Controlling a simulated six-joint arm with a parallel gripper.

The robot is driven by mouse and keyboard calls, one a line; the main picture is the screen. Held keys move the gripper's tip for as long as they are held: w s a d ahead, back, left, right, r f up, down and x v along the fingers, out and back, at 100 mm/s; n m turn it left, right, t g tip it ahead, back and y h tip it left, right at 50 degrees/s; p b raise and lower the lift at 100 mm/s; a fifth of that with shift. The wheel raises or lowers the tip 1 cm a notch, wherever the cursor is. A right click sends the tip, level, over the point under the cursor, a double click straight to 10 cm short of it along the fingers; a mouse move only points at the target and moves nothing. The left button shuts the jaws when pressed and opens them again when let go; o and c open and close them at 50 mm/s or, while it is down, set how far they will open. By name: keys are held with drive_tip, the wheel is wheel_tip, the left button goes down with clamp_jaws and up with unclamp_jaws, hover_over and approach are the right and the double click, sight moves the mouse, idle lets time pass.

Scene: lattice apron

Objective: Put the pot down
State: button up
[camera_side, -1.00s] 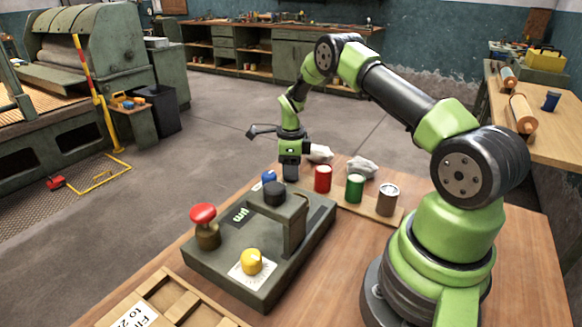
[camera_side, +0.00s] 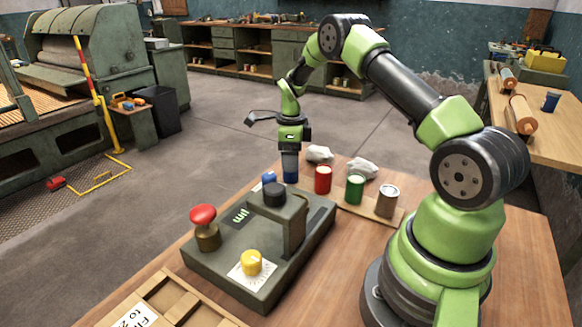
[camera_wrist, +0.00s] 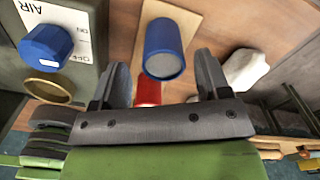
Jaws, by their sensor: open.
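The blue pot (camera_side: 291,177) stands upright at the far end of the row, below my gripper. In the wrist view the same blue pot (camera_wrist: 164,45) shows its side and pale grey round end, with the wooden strip (camera_wrist: 186,12) under it. My gripper (camera_side: 290,153) points down from above the pot. In the wrist view my gripper (camera_wrist: 162,82) has its fingers spread, one to each side of the pot, with nothing held. The fingertips partly hide the pot's top in the side view.
Red (camera_side: 323,180), green (camera_side: 355,188) and brown (camera_side: 387,201) pots continue the row. Crumpled rags (camera_side: 362,168) lie behind. The grey control box (camera_side: 225,268), with its blue knob (camera_wrist: 46,47), is close beside the blue pot.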

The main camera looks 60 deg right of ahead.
wheel_tip(320, 180, up, 6)
drive_tip(key=shift+a+f, duration=0.1)
drive_tip(key=shift+f, duration=0.15)
drive_tip(key=s+a+r+n+t, duration=0.2)
drive_tip(key=a+r+n, duration=0.4)
drive_tip(key=r, duration=0.2)
drive_tip(key=s+a+r+n+t, duration=0.1)
drive_tip(key=s+a+r+n, duration=0.2)
drive_tip(key=a+r+n, duration=0.45)
drive_tip(key=s+a+r+n+t, duration=0.2)
drive_tip(key=s+a+r+n, duration=0.3)
drive_tip(key=s, duration=0.3)
drive_tip(key=shift+r+n+t+y, duration=0.15)
drive_tip(key=shift+n+t+y, duration=0.15)
drive_tip(key=shift+n+y, duration=0.1)
drive_tip(key=shift+o, duration=0.4)
drive_tip(key=s+a+n+t+y, duration=0.1)
drive_tip(key=s+a+n, duration=0.2)
drive_tip(key=s+n, duration=0.3)
drive_tip(key=shift+s+f+t, duration=0.3)
drive_tip(key=shift+s+f, duration=0.1)
drive_tip(key=shift+s, duration=0.35)
drive_tip(key=shift+s+a+f+n, duration=0.1)
drive_tip(key=shift+s+a+n, duration=0.15)
drive_tip(key=shift+n, duration=0.3)
drive_tip(key=shift+d, duration=0.1)
